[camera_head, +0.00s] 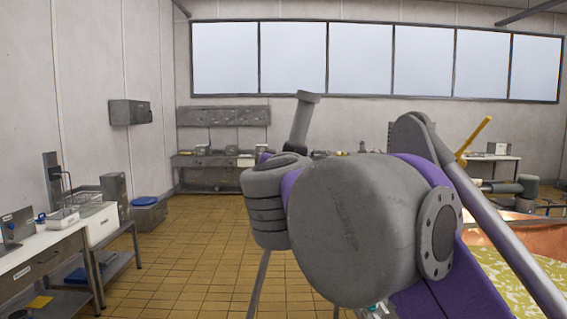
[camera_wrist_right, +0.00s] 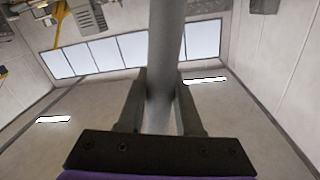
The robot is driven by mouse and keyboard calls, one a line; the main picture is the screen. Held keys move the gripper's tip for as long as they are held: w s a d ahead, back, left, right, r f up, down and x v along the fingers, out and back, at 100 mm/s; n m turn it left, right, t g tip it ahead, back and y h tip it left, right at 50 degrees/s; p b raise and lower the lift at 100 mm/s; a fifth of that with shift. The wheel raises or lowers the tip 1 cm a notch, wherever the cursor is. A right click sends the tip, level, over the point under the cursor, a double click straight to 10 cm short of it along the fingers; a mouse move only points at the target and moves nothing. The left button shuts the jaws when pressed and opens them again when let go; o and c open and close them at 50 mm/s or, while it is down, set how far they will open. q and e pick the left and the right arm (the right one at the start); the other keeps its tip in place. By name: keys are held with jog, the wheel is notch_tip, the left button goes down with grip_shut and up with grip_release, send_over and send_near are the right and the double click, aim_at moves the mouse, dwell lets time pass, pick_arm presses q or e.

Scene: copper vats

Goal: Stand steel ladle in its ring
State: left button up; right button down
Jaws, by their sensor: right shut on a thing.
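In the right wrist view my right gripper (camera_wrist_right: 160,110) is shut on a thick grey rod (camera_wrist_right: 166,45). The rod looks like the steel ladle's handle and runs up out of the top of that view. Its bowl cannot be made out there. In the head view my own large arm links fill the middle and hide the right gripper. A grey rod with a wider end cap (camera_head: 302,120) sticks up behind them; I cannot tell whether it is the ladle. The ring cannot be made out. My left gripper is not in view.
A workbench (camera_head: 60,254) stands at the left. A blue-lidded bin (camera_head: 147,213) is beyond it. The tiled floor (camera_head: 195,260) between is clear.

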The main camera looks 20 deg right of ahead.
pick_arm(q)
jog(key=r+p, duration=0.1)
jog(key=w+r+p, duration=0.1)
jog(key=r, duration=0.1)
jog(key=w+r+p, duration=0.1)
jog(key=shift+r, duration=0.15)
pick_arm(e)
jog(key=s+r, duration=0.1)
jog(key=s, duration=1.6)
jog(key=shift+s+r, duration=0.4)
